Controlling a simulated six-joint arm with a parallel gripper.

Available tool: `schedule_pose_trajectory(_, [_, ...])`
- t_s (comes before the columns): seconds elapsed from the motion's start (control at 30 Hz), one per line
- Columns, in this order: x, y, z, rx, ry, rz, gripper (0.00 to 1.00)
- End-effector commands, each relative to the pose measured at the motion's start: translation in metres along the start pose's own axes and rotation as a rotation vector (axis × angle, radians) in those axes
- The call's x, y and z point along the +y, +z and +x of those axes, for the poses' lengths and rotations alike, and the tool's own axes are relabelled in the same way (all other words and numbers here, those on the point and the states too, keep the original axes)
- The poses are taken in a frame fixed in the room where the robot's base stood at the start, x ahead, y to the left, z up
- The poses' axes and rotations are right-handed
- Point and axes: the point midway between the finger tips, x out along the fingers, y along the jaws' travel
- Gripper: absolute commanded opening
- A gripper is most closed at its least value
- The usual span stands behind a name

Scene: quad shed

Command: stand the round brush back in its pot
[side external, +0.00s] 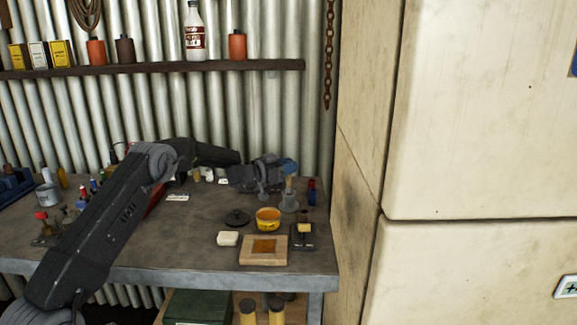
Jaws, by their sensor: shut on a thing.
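My gripper (284,172) is above the right rear part of the workbench, shut on the round brush (289,185). The brush shows as a small, light-coloured upright piece below the jaws; the jaws hide its upper part. Directly under it stands a small grey pot (289,205). The brush's lower end overlaps the pot's mouth in this view. I cannot tell whether it is inside the pot, touching the rim or just above it.
A small red-and-blue bottle (311,192) stands right of the pot. Several bottles crowd the left.

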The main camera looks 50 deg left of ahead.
Motion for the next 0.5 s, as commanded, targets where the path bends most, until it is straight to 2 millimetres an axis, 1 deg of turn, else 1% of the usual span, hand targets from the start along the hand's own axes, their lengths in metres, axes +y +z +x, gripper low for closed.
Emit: schedule_pose_trajectory(0.5, [-0.0001,0.01,-0.0001,0.001,0.0,-0.002,0.0])
